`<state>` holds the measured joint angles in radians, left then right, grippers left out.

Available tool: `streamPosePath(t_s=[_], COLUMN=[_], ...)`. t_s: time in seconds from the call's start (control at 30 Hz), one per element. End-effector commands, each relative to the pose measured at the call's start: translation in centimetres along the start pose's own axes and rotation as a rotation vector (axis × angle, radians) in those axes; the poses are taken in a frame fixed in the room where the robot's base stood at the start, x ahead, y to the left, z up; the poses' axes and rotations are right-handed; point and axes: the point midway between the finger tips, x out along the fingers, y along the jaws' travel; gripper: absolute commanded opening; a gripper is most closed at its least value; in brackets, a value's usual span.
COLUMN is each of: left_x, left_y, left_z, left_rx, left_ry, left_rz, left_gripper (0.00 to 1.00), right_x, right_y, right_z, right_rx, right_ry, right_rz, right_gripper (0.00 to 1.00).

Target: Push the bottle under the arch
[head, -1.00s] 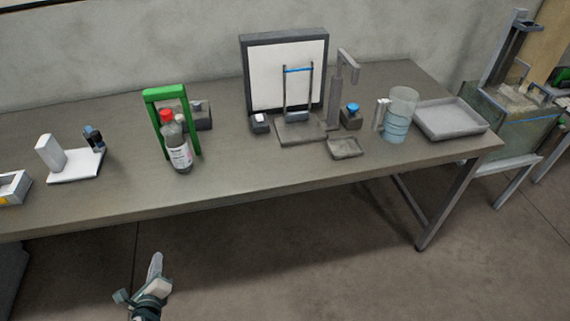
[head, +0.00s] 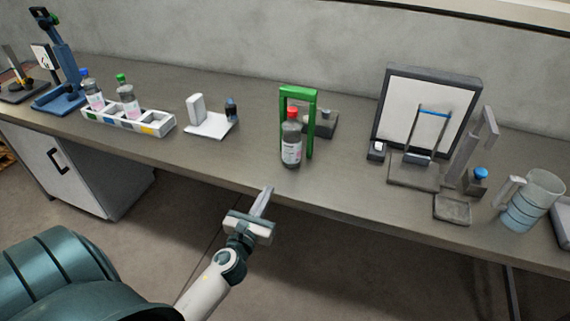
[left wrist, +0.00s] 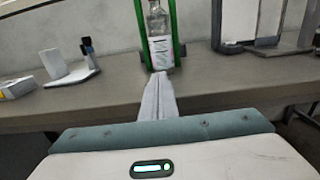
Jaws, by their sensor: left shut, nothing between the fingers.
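A bottle with a red cap and a white label (head: 291,140) stands upright on the table in front of the green arch (head: 311,120). In the head view it overlaps the arch's left post. In the left wrist view the bottle (left wrist: 158,35) shows between the posts of the arch (left wrist: 174,25), with its cap cut off by the top edge. My left gripper (head: 266,190) is shut and empty, at the table's front edge, short of the bottle and pointing toward it. In the left wrist view the closed fingers (left wrist: 159,80) appear just below the bottle. My right gripper is not in view.
A grey block device (head: 325,125) stands behind the arch. To the left are a white stand (head: 208,125) and a white rack (head: 110,118) holding bottles. To the right are a framed white panel (head: 432,95), a small tray (head: 452,209) and a clear jug (head: 530,202).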

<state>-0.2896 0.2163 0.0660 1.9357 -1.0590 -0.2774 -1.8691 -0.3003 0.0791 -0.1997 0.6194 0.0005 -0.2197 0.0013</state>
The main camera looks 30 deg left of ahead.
Motion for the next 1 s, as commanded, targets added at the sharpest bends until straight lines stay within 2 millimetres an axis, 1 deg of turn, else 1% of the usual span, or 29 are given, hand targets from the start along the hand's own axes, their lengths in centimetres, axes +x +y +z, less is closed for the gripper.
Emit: streamPosePath(t_s=[0.17,0.27,0.37,0.47,0.8,1.0], left_x=[0.7,1.5,2.7,4.2,10.1,12.7], left_y=[0.0,-0.1,0.0,-0.1,-0.1,0.0], left_z=[0.1,0.1,0.2,0.2,0.2,0.1], left_rx=[-0.002,-0.003,-0.004,-0.003,-0.004,-0.004], left_ry=[0.000,0.000,-0.001,0.000,0.000,0.000], left_rz=[0.000,0.000,0.001,0.000,0.001,0.001], left_gripper=[0.00,0.00,0.00,0.00,0.00,0.00], right_x=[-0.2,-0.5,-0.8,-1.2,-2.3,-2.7], right_y=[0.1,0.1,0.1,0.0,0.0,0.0], right_z=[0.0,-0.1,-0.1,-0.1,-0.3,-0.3], right_rx=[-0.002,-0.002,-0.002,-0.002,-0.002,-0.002], right_ry=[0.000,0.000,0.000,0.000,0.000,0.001], right_rz=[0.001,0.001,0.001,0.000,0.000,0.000], right_gripper=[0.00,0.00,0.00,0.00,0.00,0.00])
